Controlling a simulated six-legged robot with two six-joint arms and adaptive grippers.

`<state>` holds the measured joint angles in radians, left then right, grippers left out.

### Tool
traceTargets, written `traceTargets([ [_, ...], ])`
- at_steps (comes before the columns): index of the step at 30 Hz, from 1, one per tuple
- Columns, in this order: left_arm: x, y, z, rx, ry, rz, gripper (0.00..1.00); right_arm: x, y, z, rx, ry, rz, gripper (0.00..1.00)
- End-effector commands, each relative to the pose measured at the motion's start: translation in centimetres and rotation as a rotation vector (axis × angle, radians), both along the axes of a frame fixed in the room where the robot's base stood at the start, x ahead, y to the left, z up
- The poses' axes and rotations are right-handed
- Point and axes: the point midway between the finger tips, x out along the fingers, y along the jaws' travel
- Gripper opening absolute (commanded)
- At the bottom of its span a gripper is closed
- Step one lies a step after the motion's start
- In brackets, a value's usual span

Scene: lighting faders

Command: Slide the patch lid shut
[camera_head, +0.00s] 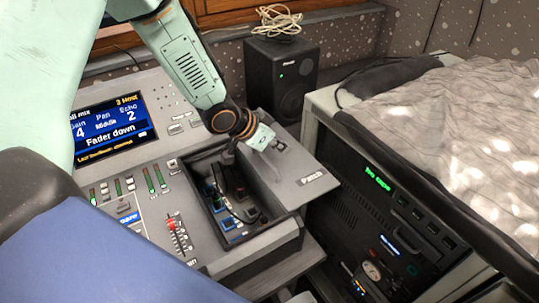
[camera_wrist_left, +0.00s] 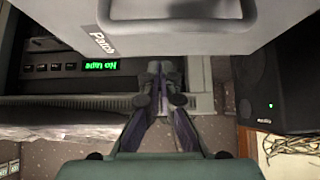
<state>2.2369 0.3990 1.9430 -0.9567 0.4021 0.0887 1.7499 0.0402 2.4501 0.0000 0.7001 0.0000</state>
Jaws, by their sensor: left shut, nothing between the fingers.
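The grey patch lid (camera_head: 307,176), marked "Patch", sits to the right of its compartment on the console. The compartment (camera_head: 250,238) is open, with blue modules and dark parts inside. In the left wrist view the lid (camera_wrist_left: 75,22) fills the top, with its raised grey handle (camera_wrist_left: 183,26). My left gripper (camera_head: 280,147) is shut and empty at the lid's far side. In the wrist view its fingertips (camera_wrist_left: 160,72) are together near the lid's edge; I cannot tell if they touch it. My right gripper is not in view.
A screen (camera_head: 112,127) reading "Fader down" and several faders (camera_head: 178,235) lie left of the compartment. A black speaker (camera_head: 282,75) with a coiled cable (camera_head: 277,20) stands behind. A rack (camera_head: 370,215) and a cloth-covered top (camera_head: 465,130) are at the right.

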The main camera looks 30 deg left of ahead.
Motion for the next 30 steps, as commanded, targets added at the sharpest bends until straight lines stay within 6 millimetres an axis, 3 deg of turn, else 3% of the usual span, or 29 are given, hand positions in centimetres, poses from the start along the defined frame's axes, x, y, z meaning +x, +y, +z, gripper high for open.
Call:
traceTargets([
  [3,0.3,-0.3,-0.9,-0.002,0.001,-0.001,0.00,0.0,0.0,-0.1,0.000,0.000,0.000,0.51],
  [18,-2.8,1.6,-1.4,-0.003,0.001,0.002,0.00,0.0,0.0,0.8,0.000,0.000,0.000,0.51],
  [30,-2.9,1.6,-1.4,-0.001,0.001,0.000,0.00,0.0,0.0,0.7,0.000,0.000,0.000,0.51],
])
